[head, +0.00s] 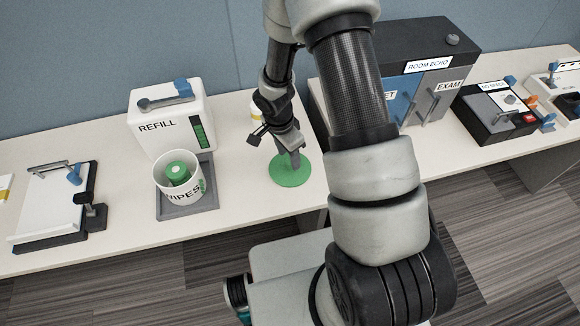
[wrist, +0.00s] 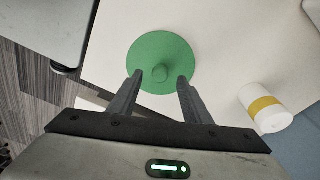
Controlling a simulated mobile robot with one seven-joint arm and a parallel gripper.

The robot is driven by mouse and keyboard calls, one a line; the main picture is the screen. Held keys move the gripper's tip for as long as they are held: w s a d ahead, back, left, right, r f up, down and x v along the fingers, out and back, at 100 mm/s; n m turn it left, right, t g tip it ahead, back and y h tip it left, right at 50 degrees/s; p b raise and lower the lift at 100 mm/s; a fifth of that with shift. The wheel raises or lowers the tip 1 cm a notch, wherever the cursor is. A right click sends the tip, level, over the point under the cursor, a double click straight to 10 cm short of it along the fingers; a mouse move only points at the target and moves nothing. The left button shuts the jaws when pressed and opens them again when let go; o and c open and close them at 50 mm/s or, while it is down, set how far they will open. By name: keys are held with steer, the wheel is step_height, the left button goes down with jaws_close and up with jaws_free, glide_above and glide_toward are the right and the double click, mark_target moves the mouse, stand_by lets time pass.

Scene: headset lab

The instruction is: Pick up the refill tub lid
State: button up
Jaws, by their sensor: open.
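The green round disc that looks like the refill tub lid (head: 290,173) lies flat on the table, right of the wipes tub. It also shows in the wrist view (wrist: 161,50) with a small knob at its middle. My gripper (head: 293,160) is just above the lid, pointing down. In the wrist view my gripper (wrist: 157,78) is open, with one finger on each side of the knob and nothing held. I cannot tell whether the fingertips touch the lid. The white wipes tub (head: 187,191) stands open with a green roll inside.
A grey tray (head: 208,203) is under the tub. A white cylinder with a yellow band (wrist: 266,108) stands near the lid. A clipboard (head: 50,205) lies left; a dark ROOM ECHO box (head: 455,62) stands right.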

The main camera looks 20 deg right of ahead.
step_height(320, 180, down, 2)
steer(key=shift+w+d+f, duration=0.1)
steer(key=shift+d+f, duration=0.05)
jaws_close()
stand_by(0.3)
